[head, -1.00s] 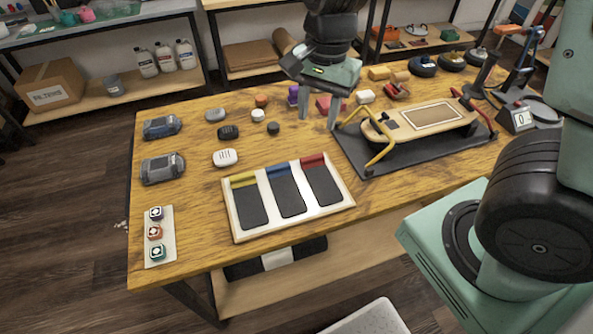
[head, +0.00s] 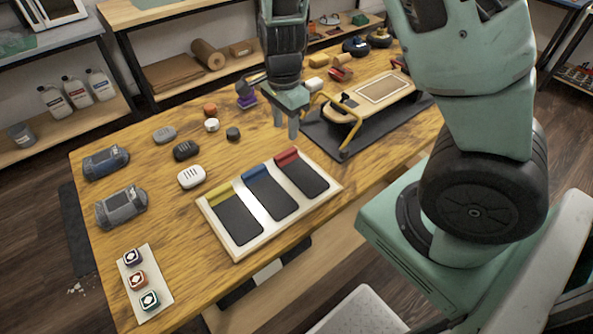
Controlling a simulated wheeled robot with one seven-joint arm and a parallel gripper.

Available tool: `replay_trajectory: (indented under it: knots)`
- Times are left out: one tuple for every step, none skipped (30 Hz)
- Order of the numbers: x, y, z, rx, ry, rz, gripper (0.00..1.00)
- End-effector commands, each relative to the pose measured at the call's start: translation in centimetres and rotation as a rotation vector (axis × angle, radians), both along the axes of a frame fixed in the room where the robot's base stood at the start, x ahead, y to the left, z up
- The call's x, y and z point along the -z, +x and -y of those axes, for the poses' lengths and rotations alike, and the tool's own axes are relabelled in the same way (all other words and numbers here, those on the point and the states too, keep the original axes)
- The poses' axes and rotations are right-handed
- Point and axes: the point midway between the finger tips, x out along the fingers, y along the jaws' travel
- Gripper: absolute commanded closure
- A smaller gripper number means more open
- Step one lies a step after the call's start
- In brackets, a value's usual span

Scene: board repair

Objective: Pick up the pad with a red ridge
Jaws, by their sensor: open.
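The pad with a red ridge (head: 304,176) is a dark grey rectangle with a red strip at its far end. It lies in the right slot of a white and wooden tray (head: 239,249) on the table. The blue-ridged pad (head: 271,196) is in the middle slot and the yellow-ridged pad (head: 237,219) in the left slot. My gripper (head: 286,132) points down, open and empty, above the table just beyond the red ridge, apart from it. Nothing hides the red-ridged pad.
A skateboard deck (head: 377,92) with a yellow clamp (head: 341,133) stands on a dark mat right of my gripper. Several small wheels and pucks, including a white one (head: 191,177), lie left of it. Two grey devices (head: 121,207) and a button strip (head: 162,298) line the left side.

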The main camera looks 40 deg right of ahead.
Motion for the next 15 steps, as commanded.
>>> replay_trajectory:
  knots:
    - [1.2, -0.1, 0.1, 0.003, 0.0, -0.003, 0.58]
    - [1.6, -0.1, 0.1, 0.003, 0.0, -0.003, 0.58]
    - [2.1, -0.1, 0.1, 0.002, 0.0, -0.003, 0.58]
    - [2.4, 0.0, 0.0, 0.001, 0.0, -0.002, 0.58]
    - [2.7, 0.0, 0.0, 0.001, 0.0, -0.001, 0.58]
    - [3.0, 0.0, 0.0, 0.001, 0.001, -0.001, 0.58]
    - [3.1, 0.0, 0.0, 0.001, 0.001, -0.001, 0.58]
    - [3.2, 0.0, 0.0, 0.001, 0.001, -0.001, 0.58]
    - [3.4, 0.0, 0.0, 0.001, 0.0, -0.001, 0.58]
    - [3.6, 0.0, 0.0, 0.001, 0.0, -0.001, 0.58]
    - [3.9, 0.0, 0.0, 0.001, 0.0, -0.001, 0.58]
    - [4.4, 0.0, -0.1, 0.0, 0.0, -0.002, 0.58]
    - [4.9, 0.0, -0.1, 0.0, 0.001, -0.003, 0.58]
    - [5.4, 0.1, -0.1, 0.001, 0.0, -0.004, 0.58]
    - [6.1, 0.1, -0.1, 0.002, 0.001, -0.003, 0.58]
